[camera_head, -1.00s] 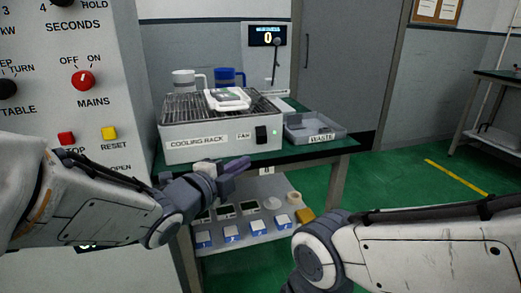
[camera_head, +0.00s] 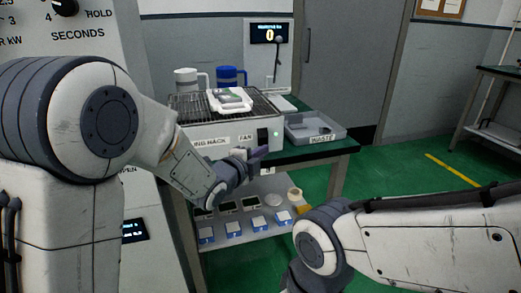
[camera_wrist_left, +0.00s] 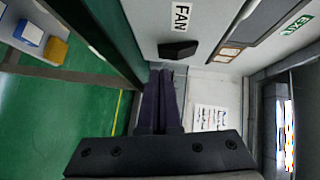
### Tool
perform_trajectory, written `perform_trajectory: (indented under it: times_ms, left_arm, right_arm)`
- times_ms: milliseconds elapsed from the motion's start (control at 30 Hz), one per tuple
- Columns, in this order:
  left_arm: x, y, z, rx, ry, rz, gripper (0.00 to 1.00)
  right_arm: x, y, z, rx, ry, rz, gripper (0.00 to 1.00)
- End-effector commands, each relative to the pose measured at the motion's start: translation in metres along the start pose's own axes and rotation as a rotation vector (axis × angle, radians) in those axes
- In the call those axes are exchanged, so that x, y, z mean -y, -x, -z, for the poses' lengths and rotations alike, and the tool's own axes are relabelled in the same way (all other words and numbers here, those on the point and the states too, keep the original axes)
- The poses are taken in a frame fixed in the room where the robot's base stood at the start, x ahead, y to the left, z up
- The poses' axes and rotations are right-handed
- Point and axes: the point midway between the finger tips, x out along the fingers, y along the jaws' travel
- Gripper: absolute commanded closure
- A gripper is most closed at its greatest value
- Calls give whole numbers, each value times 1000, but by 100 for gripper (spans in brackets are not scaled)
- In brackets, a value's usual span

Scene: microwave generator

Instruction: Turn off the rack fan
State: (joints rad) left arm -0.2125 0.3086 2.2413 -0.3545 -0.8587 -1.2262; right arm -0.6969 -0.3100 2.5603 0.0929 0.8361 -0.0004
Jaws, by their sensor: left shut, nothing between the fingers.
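The cooling rack (camera_head: 210,130) is a grey box with a wire grid top, standing on a green-topped bench. The switch also shows in the left wrist view (camera_wrist_left: 178,49). My left gripper (camera_head: 260,152) is shut and empty, its fingertips just below the switch. In the left wrist view, the fingertips (camera_wrist_left: 160,72) are close to the switch; I cannot tell whether they touch. My right gripper is out of view.
A white item (camera_head: 230,99) lies on the grid, with white (camera_head: 186,79) and blue (camera_head: 229,77) mugs behind. A grey WASTE tray (camera_head: 315,127) stands right of the rack. A lower shelf (camera_head: 225,222) holds several small items. Green floor is clear to the right.

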Motion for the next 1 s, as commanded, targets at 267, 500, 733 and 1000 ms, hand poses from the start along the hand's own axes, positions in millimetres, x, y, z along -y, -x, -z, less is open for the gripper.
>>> perform_trajectory:
  times_ms: [267, 500, 733, 1000]
  left_arm:
    - [0, -12, -12, 0, 1, 0, 100]
    - [0, -12, -12, -1, 1, 0, 100]
    - [-7, -16, -16, -1, -24, 28, 100]
    - [-2, -18, -18, -1, -65, 66, 100]
  right_arm:
    - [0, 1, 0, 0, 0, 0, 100]
    - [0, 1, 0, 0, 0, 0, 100]
    - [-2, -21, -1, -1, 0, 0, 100]
    - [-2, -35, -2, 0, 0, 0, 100]
